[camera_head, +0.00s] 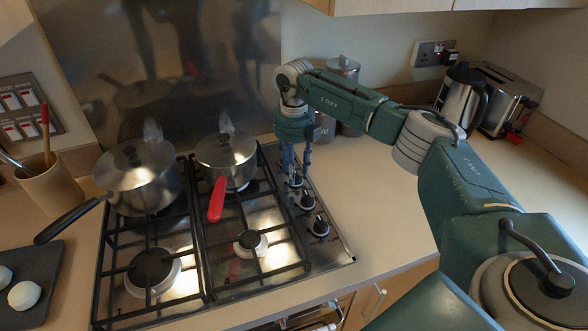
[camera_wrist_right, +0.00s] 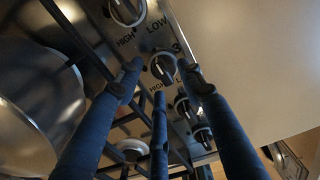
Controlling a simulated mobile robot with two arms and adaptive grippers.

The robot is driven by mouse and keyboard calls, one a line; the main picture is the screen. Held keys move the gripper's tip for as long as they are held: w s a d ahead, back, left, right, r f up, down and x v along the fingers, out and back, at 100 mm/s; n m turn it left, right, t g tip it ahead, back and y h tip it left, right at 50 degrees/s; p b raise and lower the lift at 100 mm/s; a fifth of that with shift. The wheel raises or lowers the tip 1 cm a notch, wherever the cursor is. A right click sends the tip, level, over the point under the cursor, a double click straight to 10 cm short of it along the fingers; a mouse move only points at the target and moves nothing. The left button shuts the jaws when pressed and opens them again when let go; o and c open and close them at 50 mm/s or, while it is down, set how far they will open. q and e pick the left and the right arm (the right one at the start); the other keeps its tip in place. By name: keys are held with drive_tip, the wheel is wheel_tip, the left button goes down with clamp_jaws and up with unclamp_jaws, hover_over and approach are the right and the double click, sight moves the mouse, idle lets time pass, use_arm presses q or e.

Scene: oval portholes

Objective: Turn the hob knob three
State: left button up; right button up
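The hob's control strip has a row of dark round knobs along its right side. In the right wrist view, one knob (camera_wrist_right: 163,67) has a "3" printed beside it and HIGH below it; its light pointer mark shows. My right gripper (camera_head: 296,166) hangs fingers-down over the far end of the row in the head view. In the right wrist view its blue fingers (camera_wrist_right: 161,78) are spread, with tips on either side of the knob by the "3". Whether they touch it I cannot tell. My left gripper is not in view.
A steel saucepan (camera_head: 140,180) and a red-handled pan (camera_head: 226,163) stand on the rear burners, close left of my gripper. Another knob (camera_wrist_right: 127,8) and two more (camera_wrist_right: 184,106) (camera_wrist_right: 203,136) neighbour it. Canisters stand behind; a kettle (camera_head: 462,98) and toaster are right.

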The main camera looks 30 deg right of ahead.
wheel_tip(320, 180, up, 12)
drive_tip(key=shift+f, duration=0.25)
idle(0.6)
